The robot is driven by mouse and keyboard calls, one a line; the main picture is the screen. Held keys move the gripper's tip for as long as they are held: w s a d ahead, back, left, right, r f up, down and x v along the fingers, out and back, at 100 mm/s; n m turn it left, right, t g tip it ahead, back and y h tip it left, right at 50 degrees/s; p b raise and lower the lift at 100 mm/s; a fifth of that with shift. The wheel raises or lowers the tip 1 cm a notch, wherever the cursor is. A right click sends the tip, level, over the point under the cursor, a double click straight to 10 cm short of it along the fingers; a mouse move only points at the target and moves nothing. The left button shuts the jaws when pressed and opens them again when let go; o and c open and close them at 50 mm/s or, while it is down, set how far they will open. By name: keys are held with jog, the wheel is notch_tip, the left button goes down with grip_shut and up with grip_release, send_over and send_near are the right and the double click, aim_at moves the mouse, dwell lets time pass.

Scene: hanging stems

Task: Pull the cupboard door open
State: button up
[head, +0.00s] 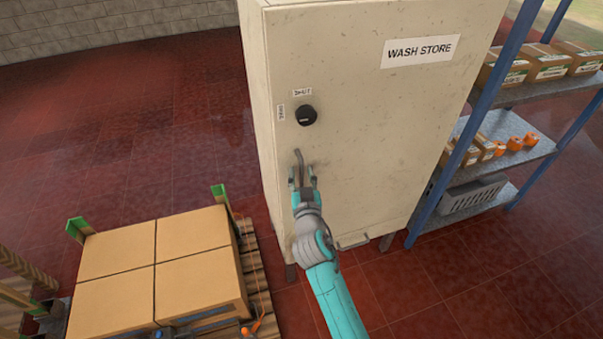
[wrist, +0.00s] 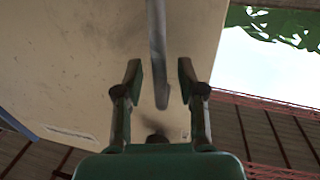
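The cream cupboard door (head: 370,130) carries a "WASH STORE" sign and looks flush with the cupboard. A grey bar handle (head: 299,165) stands on its left part. Above it is a round black knob (head: 306,116) with small labels above and to its left; the upper one reads "SHUT". I cannot tell clearly where the knob points. My gripper (head: 303,178) is at the handle's lower part, fingers apart. In the wrist view, the handle (wrist: 157,50) runs between the open fingers of my gripper (wrist: 160,80), with gaps on both sides.
A pallet (head: 258,285) with cardboard boxes (head: 155,260) stands left of my arm, close to the cupboard's front. A blue-framed shelf rack (head: 465,130) with cartons, orange items and a grey crate (head: 472,195) stands at the right. Red tiled floor (head: 150,110) is clear behind the pallet.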

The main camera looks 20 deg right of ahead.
jog(key=shift+w+d, duration=0.1)
jog(key=shift+w, duration=0.25)
grip_shut()
